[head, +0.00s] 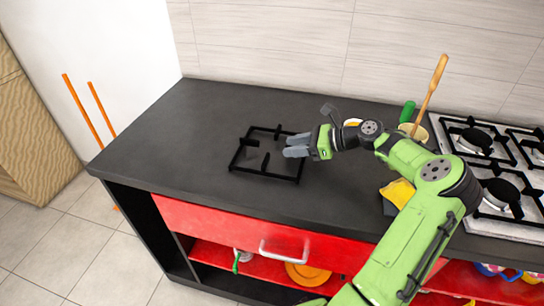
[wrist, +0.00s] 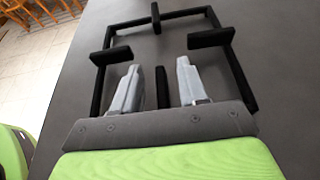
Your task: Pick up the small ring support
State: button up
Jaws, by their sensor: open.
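The small ring support (head: 264,175) is a black square frame with short inward prongs. It lies on the dark counter in the head view, and its frame (wrist: 238,75) fills the upper middle of the wrist view. My gripper (head: 287,146) is over the right part of the support, with its fingers pointing left. In the wrist view my gripper (wrist: 157,70) is open, and one prong (wrist: 162,88) shows between its two grey fingers. I cannot tell whether the fingers touch the prong. The near part of the frame is hidden behind my gripper in the wrist view.
The counter (head: 180,130) is clear left of the support. A white gas stove (head: 480,190) stands at the right. A pot with a wooden spoon (head: 430,90) and a yellow cloth (head: 398,192) are near my arm. A tiled wall rises behind.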

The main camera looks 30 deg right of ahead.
jog(key=shift+w+a+f, duration=0.3)
jog(key=shift+w+a, duration=0.1)
jog(key=shift+w, duration=0.1)
jog(key=shift+r, duration=0.1)
jog(key=shift+c, duration=0.4)
grip_shut()
